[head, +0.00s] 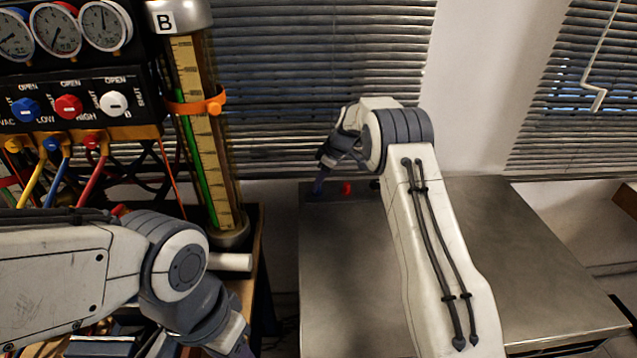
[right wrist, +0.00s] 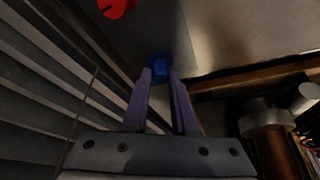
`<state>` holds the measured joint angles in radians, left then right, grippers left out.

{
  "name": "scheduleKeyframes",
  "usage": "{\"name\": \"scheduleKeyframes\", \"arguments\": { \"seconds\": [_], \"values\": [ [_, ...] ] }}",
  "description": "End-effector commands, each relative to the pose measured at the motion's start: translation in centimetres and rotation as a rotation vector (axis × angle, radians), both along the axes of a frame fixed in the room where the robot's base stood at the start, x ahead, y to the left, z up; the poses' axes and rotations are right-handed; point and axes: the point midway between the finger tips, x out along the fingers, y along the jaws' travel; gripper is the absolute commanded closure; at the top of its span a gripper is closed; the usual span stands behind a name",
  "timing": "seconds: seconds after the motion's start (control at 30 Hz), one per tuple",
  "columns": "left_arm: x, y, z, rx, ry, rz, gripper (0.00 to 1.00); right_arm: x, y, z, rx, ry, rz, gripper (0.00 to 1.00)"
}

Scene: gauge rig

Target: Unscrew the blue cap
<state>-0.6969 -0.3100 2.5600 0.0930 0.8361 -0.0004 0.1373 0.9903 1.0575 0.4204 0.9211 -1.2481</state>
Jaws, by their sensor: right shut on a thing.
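The blue cap (right wrist: 160,68) shows in the right wrist view on the far edge of the metal table, between the fingertips of my right gripper (right wrist: 160,76). The right gripper is shut on it, and the fingers cover its sides. In the head view my right gripper (head: 320,184) points down at the table's back left corner, and the cap cannot be made out there. My left gripper (head: 236,346) is at the bottom edge of the head view, cut off by the frame, so its jaws do not show.
A red cap-like piece (head: 347,188) stands on the metal table (head: 340,260) close to the right gripper. Window blinds (head: 300,90) are just behind. At left stand a gauge panel (head: 80,90) and a tall tube (head: 205,150). The table's middle is clear.

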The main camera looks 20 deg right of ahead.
Motion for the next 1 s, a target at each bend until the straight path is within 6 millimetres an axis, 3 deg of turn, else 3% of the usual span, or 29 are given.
{"name": "scheduleKeyframes", "arguments": {
  "seconds": [0.1, 0.63, 1.0],
  "values": [
    [0.0, 0.0, 0.0, 0.000, 0.000, 0.000, 0.50, -0.5, 0.2, -0.6, 0.002, 0.019, 0.006, 1.00],
    [0.0, 0.0, 0.2, 0.000, 0.000, 0.000, 0.50, -0.4, 0.4, 0.0, 0.005, 0.017, 0.006, 1.00],
    [0.0, 0.0, 1.3, 0.000, 0.000, 0.000, 0.50, -0.2, 0.4, 1.9, 0.005, 0.009, 0.004, 1.00]
  ]
}}
